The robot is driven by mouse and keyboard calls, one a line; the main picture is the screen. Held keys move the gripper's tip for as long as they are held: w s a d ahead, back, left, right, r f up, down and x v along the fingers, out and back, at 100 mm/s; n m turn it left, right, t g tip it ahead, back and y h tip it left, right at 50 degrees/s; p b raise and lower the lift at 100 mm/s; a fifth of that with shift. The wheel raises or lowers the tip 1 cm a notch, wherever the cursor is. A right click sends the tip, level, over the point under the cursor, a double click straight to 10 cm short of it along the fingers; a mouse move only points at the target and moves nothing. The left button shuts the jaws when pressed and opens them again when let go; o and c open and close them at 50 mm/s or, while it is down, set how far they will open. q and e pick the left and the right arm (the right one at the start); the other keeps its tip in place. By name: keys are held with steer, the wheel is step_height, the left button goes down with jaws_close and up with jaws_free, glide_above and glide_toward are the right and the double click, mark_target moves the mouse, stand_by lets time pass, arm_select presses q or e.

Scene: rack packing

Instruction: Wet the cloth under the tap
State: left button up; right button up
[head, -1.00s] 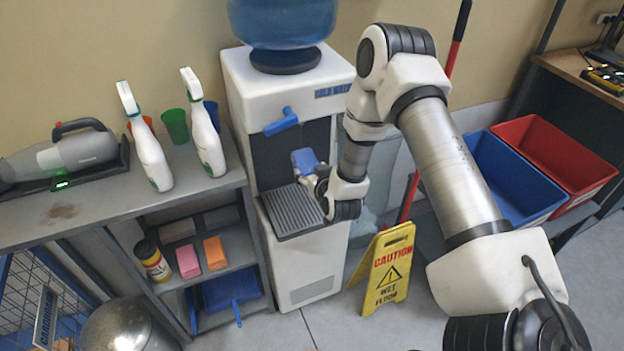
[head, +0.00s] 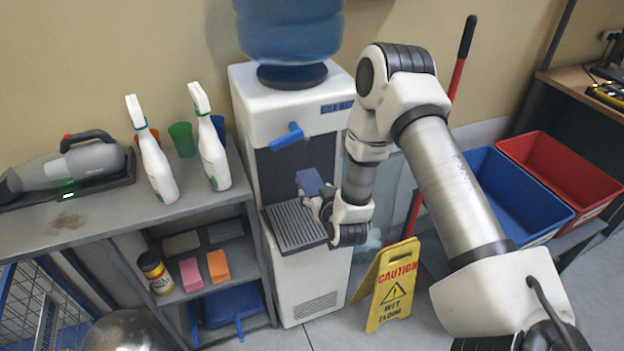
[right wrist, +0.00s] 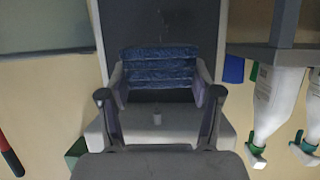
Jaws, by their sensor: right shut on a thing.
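The blue cloth (head: 309,181) is folded and held in my right gripper (head: 318,203), inside the recess of the white water dispenser (head: 248,110). In the right wrist view the cloth (right wrist: 158,68) sits between both fingers of the right gripper (right wrist: 160,85), which is shut on it. The blue tap lever (head: 286,137) is above and a little left of the cloth. The cloth is above the grey drip tray (head: 293,226). I cannot tell whether water is running or whether the cloth is wet. My left gripper is not in view.
Left of the dispenser, a grey shelf (head: 110,213) holds two spray bottles (head: 158,165), cups and a handheld vacuum (head: 75,165). A yellow wet floor sign (head: 393,290) stands at front right. Blue (head: 512,205) and red (head: 565,178) bins are further right.

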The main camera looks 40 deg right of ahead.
steer(key=s+a, duration=0.1)
steer(key=s, duration=0.1)
steer(key=s+a, duration=0.2)
steer(key=shift+r, duration=0.1)
stand_by(1.3)
steer(key=s+a+r+p, duration=0.1)
steer(key=s+a+r, duration=0.2)
steer(key=s+r, duration=0.1)
steer(key=shift+p, duration=0.3)
steer(key=shift+d+f, duration=0.1)
